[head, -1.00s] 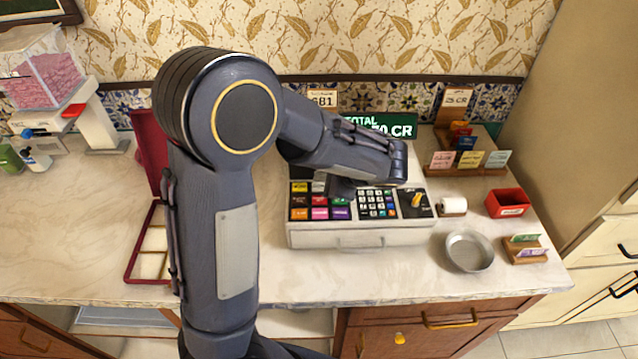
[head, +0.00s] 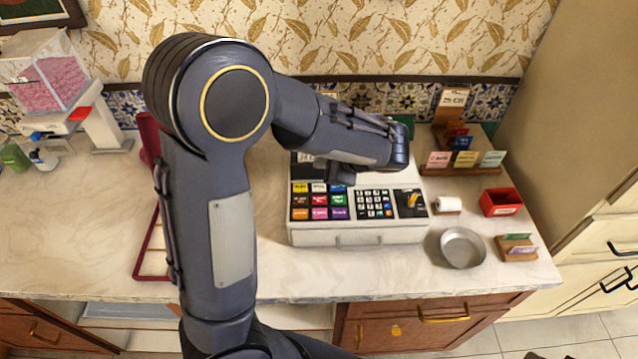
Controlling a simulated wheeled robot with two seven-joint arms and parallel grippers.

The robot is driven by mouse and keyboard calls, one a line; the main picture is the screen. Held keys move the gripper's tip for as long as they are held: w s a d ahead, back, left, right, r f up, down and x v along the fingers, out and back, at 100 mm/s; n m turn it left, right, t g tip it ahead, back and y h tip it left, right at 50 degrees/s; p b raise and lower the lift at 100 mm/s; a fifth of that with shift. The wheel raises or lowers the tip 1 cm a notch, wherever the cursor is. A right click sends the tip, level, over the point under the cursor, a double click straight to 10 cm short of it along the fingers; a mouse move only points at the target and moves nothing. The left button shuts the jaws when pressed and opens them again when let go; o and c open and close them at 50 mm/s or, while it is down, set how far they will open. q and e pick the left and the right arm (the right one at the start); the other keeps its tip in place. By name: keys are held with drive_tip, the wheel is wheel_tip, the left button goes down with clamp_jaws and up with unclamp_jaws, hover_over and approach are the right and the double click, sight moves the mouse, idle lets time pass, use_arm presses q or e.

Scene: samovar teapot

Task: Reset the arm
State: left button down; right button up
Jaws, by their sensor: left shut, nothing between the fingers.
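My left arm rises from the bottom of the head view, bends at a large round joint at upper left, and reaches right. My left gripper (head: 398,152) is at its end, above the upper right part of the white cash register (head: 360,236). It is shut and empty, and appears apart from the register. The arm hides part of the register's display and part of the open red case (head: 149,240) behind it. My right gripper is not in view.
A metal dish (head: 462,248), a red box (head: 501,203), a paper roll (head: 447,204) and a card holder (head: 517,248) stand right of the register. A scale with a pink-filled bin (head: 48,82) and bottles (head: 14,157) stand left. Counter (head: 80,230) at left front is clear.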

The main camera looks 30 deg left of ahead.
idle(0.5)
use_arm(q)
drive_tip(key=s+a+n+g+h, duration=0.1)
drive_tip(key=s+n+h, duration=0.5)
drive_tip(key=s, duration=0.5)
drive_tip(key=s+d+r+n+t+h, duration=0.3)
drive_tip(key=s+d+n+h, duration=0.3)
drive_tip(key=s, duration=0.5)
drive_tip(key=shift+d+r+n+t+h, duration=0.3)
drive_tip(key=shift+d+n+t, duration=0.25)
drive_tip(key=shift+n, duration=0.55)
